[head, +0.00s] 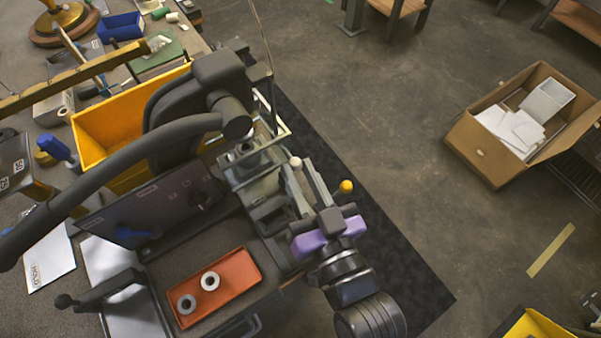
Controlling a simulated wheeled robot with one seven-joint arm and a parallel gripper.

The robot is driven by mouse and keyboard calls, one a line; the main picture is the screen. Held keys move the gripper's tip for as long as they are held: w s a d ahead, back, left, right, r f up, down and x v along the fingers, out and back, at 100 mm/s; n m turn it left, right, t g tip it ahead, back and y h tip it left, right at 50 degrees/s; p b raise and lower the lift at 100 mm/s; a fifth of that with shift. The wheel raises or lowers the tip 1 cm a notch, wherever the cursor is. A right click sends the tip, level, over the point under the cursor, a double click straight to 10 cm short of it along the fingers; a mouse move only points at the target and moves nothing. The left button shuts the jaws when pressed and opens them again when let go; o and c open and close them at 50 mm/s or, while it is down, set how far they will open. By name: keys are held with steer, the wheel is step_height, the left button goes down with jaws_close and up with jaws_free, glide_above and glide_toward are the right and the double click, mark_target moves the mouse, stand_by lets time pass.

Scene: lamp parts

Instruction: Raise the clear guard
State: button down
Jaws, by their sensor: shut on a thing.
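The clear guard (287,130) shows as a thin, pale-edged frame on the dark bench machine (245,165); its see-through panel is hard to make out. My gripper (301,170), with purple sides and two grey fingers, reaches up from the lower right to the machine's front right. Its fingers are shut at a pale round knob (295,162) just below the guard's near edge. How the knob joins the guard is not clear. A yellow knob (346,187) stands right of the fingers, apart from them.
An orange tray (242,286) with two grey rings lies below the machine. A yellow bin (92,137) and a blue-handled tool (55,148) are at left. A thick dark curved arm of the machine (110,175) crosses the bench. An open carton (483,152) with white pieces stands on clear floor at right.

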step_height(320, 180, up, 8)
steer(key=p, duration=0.5)
steer(key=shift+f, duration=0.2)
steer(key=c, duration=1.2)
jaws_free()
steer(key=shift+f, duration=0.1)
steer(key=b+v, duration=0.2)
steer(key=v, duration=0.5)
steer(key=shift+s+d, duration=0.2)
steer(key=shift+s, duration=0.2)
